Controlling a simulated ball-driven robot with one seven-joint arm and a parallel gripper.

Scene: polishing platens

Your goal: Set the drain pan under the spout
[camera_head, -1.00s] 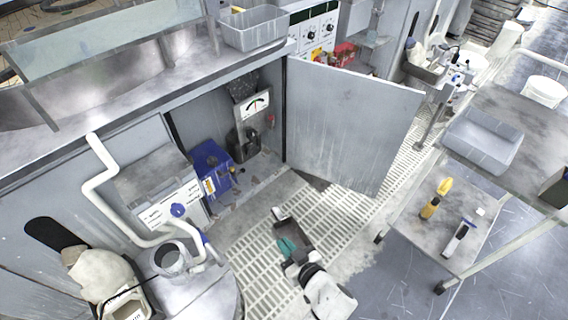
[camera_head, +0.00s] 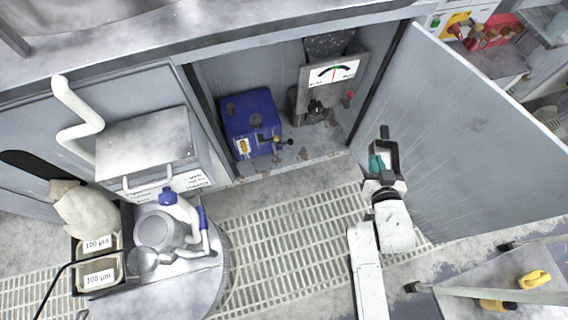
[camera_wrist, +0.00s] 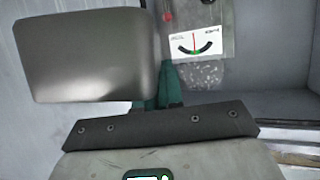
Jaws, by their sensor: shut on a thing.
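My gripper (camera_head: 376,164) is shut on the drain pan (camera_head: 391,150), a small dark grey tray. It holds the pan in the air at the right side of the open cabinet, beside the door. In the wrist view the pan (camera_wrist: 90,58) fills the upper left, and the teal fingers (camera_wrist: 171,88) are at its right edge, partly hidden by a dark bracket. A blue unit (camera_head: 248,122) stands inside the cabinet, with a small brass fitting and dark knob (camera_head: 284,141) low at its front right, apparently the spout. The pan is apart from it, to the right.
A grey gauge unit (camera_head: 333,82) stands in the cabinet right of the blue unit. The open door (camera_head: 470,135) stands close to the pan's right. A drum (camera_head: 215,285) stands at left. The floor grating (camera_head: 290,225) before the cabinet looks clear.

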